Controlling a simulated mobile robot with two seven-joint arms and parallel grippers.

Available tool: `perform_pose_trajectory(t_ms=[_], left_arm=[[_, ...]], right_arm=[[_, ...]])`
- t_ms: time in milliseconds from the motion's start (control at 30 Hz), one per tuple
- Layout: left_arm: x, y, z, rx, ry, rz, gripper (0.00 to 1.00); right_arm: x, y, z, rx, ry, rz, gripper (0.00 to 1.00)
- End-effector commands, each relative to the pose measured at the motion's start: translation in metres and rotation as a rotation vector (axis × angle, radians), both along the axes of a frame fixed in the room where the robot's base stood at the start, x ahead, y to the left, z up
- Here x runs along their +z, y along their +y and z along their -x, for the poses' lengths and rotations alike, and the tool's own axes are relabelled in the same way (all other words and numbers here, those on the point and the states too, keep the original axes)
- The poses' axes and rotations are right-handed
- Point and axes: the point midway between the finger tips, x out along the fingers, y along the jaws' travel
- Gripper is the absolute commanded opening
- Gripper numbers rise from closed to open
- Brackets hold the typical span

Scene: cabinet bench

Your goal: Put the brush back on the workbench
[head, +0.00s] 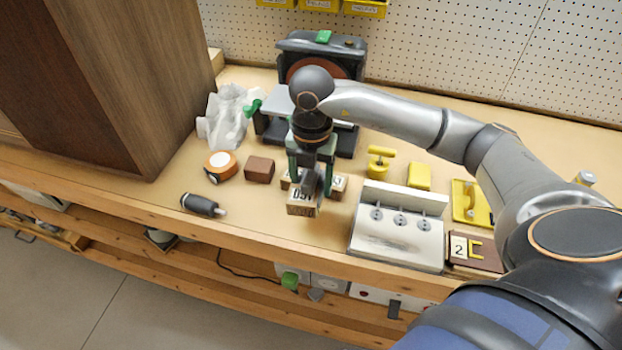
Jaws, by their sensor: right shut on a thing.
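My right gripper (311,182) is over the workbench (260,213), pointing down among small wooden blocks. Its green fingers are shut on a narrow grey thing (310,181), which looks like the brush, but its shape is mostly hidden by the gripper. The thing's lower end is close to a numbered wooden block (302,207); I cannot tell whether they touch. My left gripper is not in view.
A dark-handled tool (202,204), an orange tape measure (220,166) and a brown block (260,169) lie to the left. A grey switch panel (398,240) is to the right, a sander-like machine (322,57) behind. Bare bench shows at front left.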

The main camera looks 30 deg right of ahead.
Motion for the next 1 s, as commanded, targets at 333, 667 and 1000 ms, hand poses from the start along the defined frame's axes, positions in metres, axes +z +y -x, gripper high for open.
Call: perform_pose_trajectory(t_ms=[333,667,1000], left_arm=[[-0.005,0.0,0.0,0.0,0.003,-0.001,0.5],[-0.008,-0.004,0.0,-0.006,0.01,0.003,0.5],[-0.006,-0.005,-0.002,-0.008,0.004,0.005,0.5]], right_arm=[[-0.005,0.0,0.0,0.0,-0.002,-0.001,0.17],[-0.011,0.0,0.0,0.0,-0.002,-0.001,0.17],[-0.011,0.0,0.0,-0.001,-0.001,-0.001,0.99]])
